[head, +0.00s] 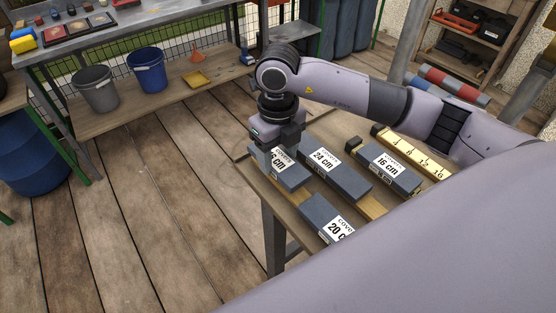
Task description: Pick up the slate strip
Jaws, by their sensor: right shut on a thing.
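Several dark slate strips with white labels lie on a small wooden table. My right gripper (276,146) points down at the table's left end and is shut on a slate strip (294,181). Its label ends in "6 cm"; the gripper hides part of it. Beside it are a strip marked 24 cm (350,184), a strip marked 16 cm (404,181) and a strip marked 20 (317,214), partly cut off by a lilac surface in front. I cannot tell whether the held strip touches the table. My left gripper is out of view.
A yellow ruler (416,155) lies at the table's back right. A grey bucket (97,90) and a blue bucket (147,72) stand on a low shelf at the back left. The plank floor (150,200) left of the table is clear.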

